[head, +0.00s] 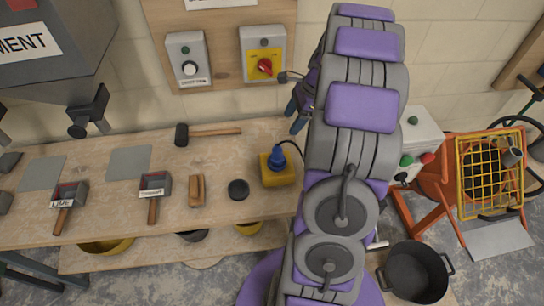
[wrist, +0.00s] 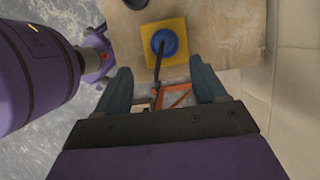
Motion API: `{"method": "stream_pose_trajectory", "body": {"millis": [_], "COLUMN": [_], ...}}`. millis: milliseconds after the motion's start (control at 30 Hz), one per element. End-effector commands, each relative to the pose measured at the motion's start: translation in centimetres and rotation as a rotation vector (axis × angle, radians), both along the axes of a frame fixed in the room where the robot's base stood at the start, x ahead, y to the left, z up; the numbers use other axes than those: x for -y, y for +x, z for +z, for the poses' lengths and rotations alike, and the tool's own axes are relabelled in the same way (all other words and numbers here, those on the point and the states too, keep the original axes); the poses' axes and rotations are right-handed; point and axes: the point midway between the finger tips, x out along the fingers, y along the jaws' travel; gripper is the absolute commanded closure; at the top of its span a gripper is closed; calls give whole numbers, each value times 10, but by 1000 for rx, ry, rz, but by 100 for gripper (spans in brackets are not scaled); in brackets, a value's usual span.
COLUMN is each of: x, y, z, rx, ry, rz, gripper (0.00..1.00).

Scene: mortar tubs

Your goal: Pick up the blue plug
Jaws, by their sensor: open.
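The blue plug (head: 277,157) sits upright on a yellow box (head: 284,177) near the right end of the workbench. In the wrist view the plug (wrist: 165,41) shows as a blue disc on the yellow box (wrist: 179,26), with a dark cable running from it toward my gripper. My gripper (wrist: 160,76) is open and empty, with its two blue-grey fingers apart. The plug lies beyond the fingertips, roughly centred between them and not touched. In the head view my gripper (head: 297,105) is partly hidden behind my arm, close to the bench's back right.
The wooden bench (head: 220,212) holds a mallet (head: 205,133), a brush (head: 197,190), a dark round puck (head: 238,189) and labelled scoops (head: 155,184). Switch boxes (head: 263,55) hang on the wall behind. An orange mixer frame (head: 445,190) and a black pot (head: 415,272) stand right.

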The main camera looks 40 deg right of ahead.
Motion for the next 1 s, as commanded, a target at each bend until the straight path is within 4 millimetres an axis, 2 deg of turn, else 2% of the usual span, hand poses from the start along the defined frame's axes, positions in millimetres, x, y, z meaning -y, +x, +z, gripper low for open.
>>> {"method": "stream_pose_trajectory", "body": {"millis": [500, 833, 1000], "x": [-40, -39, -43], "y": [18, 24, 29], "z": [-90, -116, -141], "rx": [-6, -2, -3], "ry": [-5, 0, -1], "rz": [5, 4, 5], "gripper": [30, 30, 30]}}
